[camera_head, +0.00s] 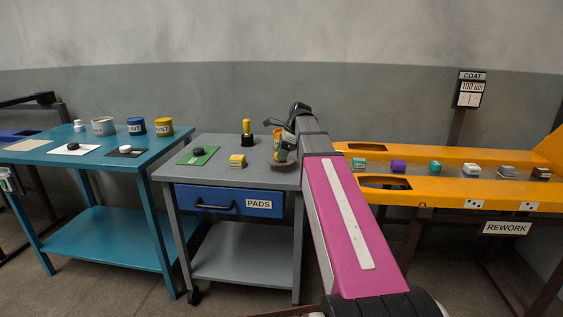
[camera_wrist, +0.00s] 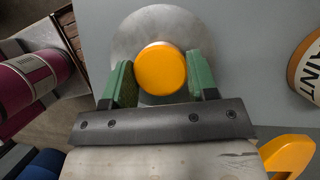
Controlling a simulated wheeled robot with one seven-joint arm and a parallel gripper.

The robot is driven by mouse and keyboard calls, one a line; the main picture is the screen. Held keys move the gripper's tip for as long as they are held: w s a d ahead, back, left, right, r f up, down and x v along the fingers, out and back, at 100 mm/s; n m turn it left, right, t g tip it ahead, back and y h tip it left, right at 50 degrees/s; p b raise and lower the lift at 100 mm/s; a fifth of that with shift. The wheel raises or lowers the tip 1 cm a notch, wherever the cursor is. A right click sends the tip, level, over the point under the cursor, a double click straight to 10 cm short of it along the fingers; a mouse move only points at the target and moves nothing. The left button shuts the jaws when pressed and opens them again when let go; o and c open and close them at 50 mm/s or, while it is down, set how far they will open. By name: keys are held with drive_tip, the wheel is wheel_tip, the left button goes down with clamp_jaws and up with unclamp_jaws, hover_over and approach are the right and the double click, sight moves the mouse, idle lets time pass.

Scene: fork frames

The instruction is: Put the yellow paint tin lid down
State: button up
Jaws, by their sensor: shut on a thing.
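In the wrist view, my gripper (camera_wrist: 162,75) has its green fingers closed on the sides of a round yellow piece (camera_wrist: 161,68), the yellow paint tin lid as far as I can tell. A wider grey metal disc (camera_wrist: 196,35) shows behind it; I cannot tell whether the two are joined or touching. In the head view, my gripper (camera_head: 284,148) is over the right end of the grey bench (camera_head: 215,178). The lid is not clear there. A yellow paint tin (camera_head: 163,127) stands on the teal table (camera_head: 75,160).
A tin with a PAINT label (camera_wrist: 306,66) is close on the right in the wrist view.

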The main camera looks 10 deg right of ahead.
drive_tip(key=shift+f, duration=1.75)
drive_tip(key=shift+f, duration=0.15)
drive_tip(key=o, duration=0.9)
drive_tip(key=v, duration=1.1)
drive_tip(key=shift+w, duration=0.1)
drive_tip(key=shift+d+r, duration=0.2)
drive_tip(key=shift+r, duration=0.45)
